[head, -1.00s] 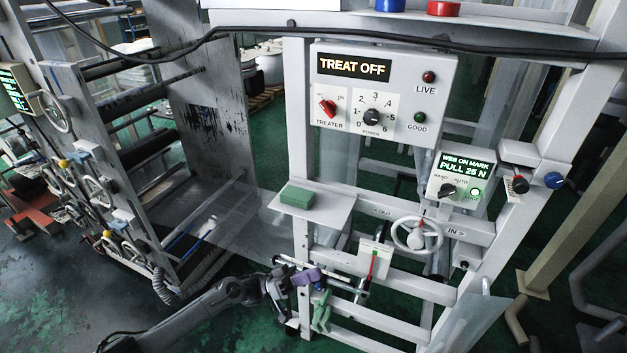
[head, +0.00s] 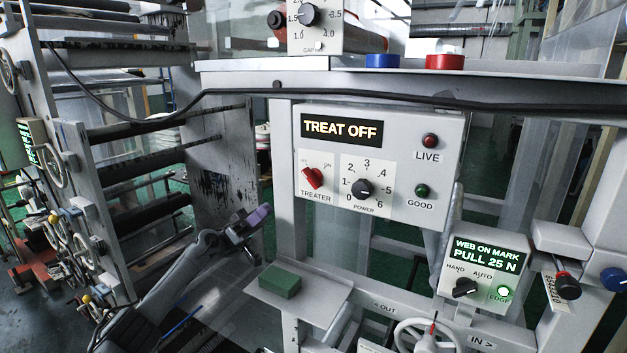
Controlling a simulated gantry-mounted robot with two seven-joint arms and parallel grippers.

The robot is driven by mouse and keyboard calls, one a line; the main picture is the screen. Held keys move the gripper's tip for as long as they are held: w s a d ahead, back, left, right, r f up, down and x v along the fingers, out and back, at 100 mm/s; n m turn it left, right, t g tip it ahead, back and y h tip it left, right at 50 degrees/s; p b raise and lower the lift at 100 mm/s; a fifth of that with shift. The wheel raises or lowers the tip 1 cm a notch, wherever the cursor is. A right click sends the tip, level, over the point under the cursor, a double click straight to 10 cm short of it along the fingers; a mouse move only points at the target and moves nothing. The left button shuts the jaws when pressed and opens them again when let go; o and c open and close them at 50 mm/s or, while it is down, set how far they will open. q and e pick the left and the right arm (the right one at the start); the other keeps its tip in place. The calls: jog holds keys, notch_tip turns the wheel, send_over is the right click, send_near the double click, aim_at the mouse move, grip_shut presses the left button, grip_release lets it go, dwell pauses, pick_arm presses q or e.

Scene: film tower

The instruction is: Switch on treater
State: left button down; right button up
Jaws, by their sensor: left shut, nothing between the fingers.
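The treater panel (head: 445,140) is a light box on the frame, in the middle of the head view. Its red TREATER knob (head: 313,177) is turned toward the left-hand mark, away from ON. The display (head: 341,129) reads TREAT OFF. My left gripper (head: 260,216), with a purple part at its tip, is shut and empty. It appears left of and below the knob, apart from the panel. My right gripper is out of view.
A black POWER dial (head: 363,188) sits right of the red knob. The LIVE lamp (head: 430,140) is dark red. A shelf (head: 318,290) with a green block (head: 280,281) juts out below the panel. A black cable (head: 400,95) runs above it.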

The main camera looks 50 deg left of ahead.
pick_arm(q)
jog(key=shift+w, duration=0.1)
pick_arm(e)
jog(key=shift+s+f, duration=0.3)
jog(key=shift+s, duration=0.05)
pick_arm(q)
jog(key=shift+r, duration=0.1)
jog(key=p, duration=0.7)
send_near(304, 173)
jog(key=x, duration=0.5)
jog(key=shift+w+a, duration=0.15)
jog(key=shift+w, duration=0.2)
jog(key=shift+w+d+r+p, duration=0.2)
jog(key=shift+d+r+p, duration=0.2)
jog(key=shift+d+p, duration=0.1)
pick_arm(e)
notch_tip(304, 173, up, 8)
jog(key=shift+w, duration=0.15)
pick_arm(q)
jog(key=shift+r+b, duration=0.2)
jog(key=shift+b, duration=0.1)
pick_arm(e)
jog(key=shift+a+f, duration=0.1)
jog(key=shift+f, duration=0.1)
